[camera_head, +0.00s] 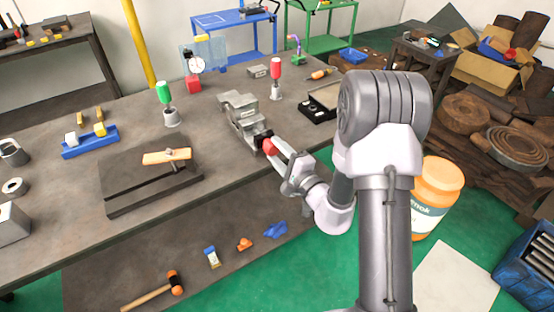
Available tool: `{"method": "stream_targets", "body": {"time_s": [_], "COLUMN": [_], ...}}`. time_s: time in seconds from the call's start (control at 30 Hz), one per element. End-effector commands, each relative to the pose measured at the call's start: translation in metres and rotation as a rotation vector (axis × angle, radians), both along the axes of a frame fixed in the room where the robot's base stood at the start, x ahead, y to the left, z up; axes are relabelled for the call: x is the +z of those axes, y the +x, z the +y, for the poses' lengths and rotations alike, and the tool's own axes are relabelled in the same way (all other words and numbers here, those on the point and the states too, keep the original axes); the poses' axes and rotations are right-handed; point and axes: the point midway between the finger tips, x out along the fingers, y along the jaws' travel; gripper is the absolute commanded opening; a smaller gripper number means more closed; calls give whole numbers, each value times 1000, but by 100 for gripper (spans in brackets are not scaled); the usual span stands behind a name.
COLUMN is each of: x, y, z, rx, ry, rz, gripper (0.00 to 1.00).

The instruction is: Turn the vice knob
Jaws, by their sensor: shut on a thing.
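A grey metal vice (240,113) stands on the workbench in the middle of the camera_head view. Its red knob (269,146) is at the near end, by the bench's front edge. My gripper (274,149) reaches in from the right and is shut on the red knob. The fingertips are small here, and the gripper body partly hides the knob.
On the workbench (120,245), a green-handled tool (164,94) and a red-handled tool (276,68) stand upright around the vice. A black tray (318,104) lies to its right. A dark plate (128,188) with an orange-wood bar lies left. An orange tub (436,190) stands on the floor.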

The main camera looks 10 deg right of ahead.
Motion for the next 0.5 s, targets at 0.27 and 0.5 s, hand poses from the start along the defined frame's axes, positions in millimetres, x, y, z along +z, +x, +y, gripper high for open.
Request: {"method": "stream_targets", "body": {"time_s": [0.27,0.5], "x": [0,2], "y": [1,1], "z": [0,0], "rx": [-3,-2], "ry": [-238,-418], "rz": [-83,-139], "gripper": [0,0]}}
